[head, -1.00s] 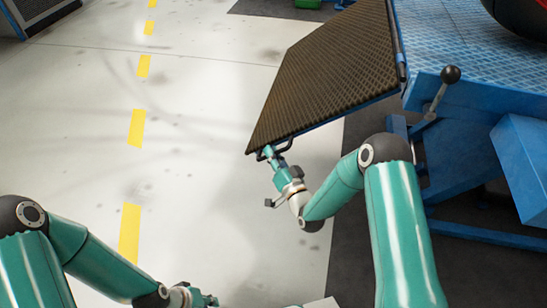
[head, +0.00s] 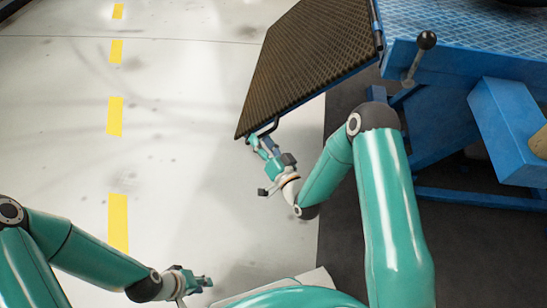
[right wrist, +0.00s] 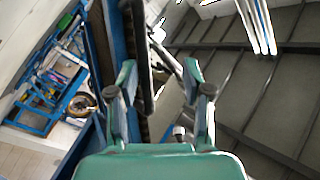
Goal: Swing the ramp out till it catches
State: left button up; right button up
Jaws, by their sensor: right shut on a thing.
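The ramp (head: 310,60) is a brown textured plate with a dark edge, hinged along its right side to the blue lift table (head: 440,25). It slants out over the floor to the left of the table. My right gripper (head: 262,142) is shut on the dark handle (head: 276,126) at the ramp's lower left corner. In the right wrist view, the two fingers (right wrist: 160,75) stand on either side of the dark ramp edge, and the grip itself is hard to see. My left gripper (head: 200,280) is low over the floor, away from the ramp; its jaws are too small to judge.
A lever with a black ball knob (head: 426,40) rises at the table's near corner. A blue box (head: 505,130) juts from the table's near side. Pale floor with a yellow dashed line (head: 115,117) lies clear to the left of the ramp.

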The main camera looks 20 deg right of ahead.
jog(key=v, duration=0.7)
jog(key=shift+s, duration=0.45)
jog(key=s+a+f+n+g, duration=0.3)
jog(key=s+f+g, duration=0.2)
jog(key=f+g, duration=0.45)
jog(key=s+f+g, duration=0.4)
jog(key=s, duration=0.4)
jog(key=s+f+g, duration=0.3)
jog(key=s+g, duration=0.1)
jog(key=s, duration=0.3)
notch_tip(320, 180, up, 37)
jog(key=a+p, duration=0.1)
jog(key=p, duration=3.6)
jog(key=shift+s, duration=0.3)
jog(key=shift+r+g, duration=0.1)
jog(key=shift+g, duration=0.15)
